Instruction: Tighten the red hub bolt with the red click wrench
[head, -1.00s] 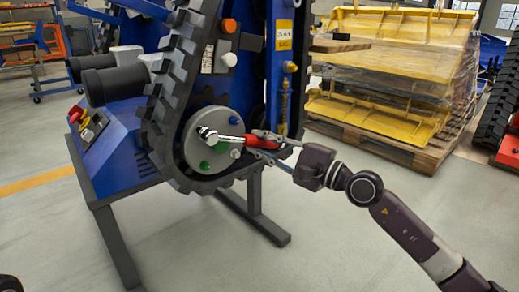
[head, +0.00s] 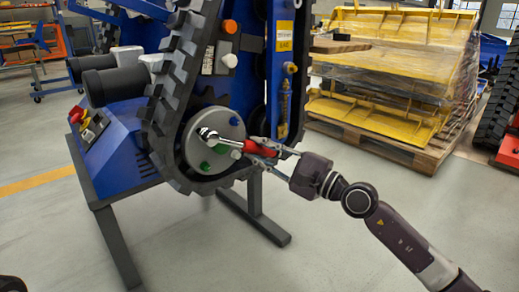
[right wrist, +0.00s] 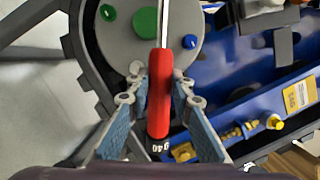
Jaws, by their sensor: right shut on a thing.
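My right gripper (head: 254,149) is shut on the red handle, which also shows between the fingers in the right wrist view (right wrist: 160,95). The hub carries green bolts, one at the lower left (head: 205,166), and a blue one (right wrist: 190,41) in the wrist view. I cannot make out the red hub bolt; the wrench head may cover it. My left gripper is not in view.
A black rubber track (head: 160,110) curves around the hub on the blue carrier (head: 125,115), which stands on a dark frame (head: 120,245). Wrapped yellow parts (head: 390,75) sit on a pallet (head: 405,155) at the right. The floor in front is clear.

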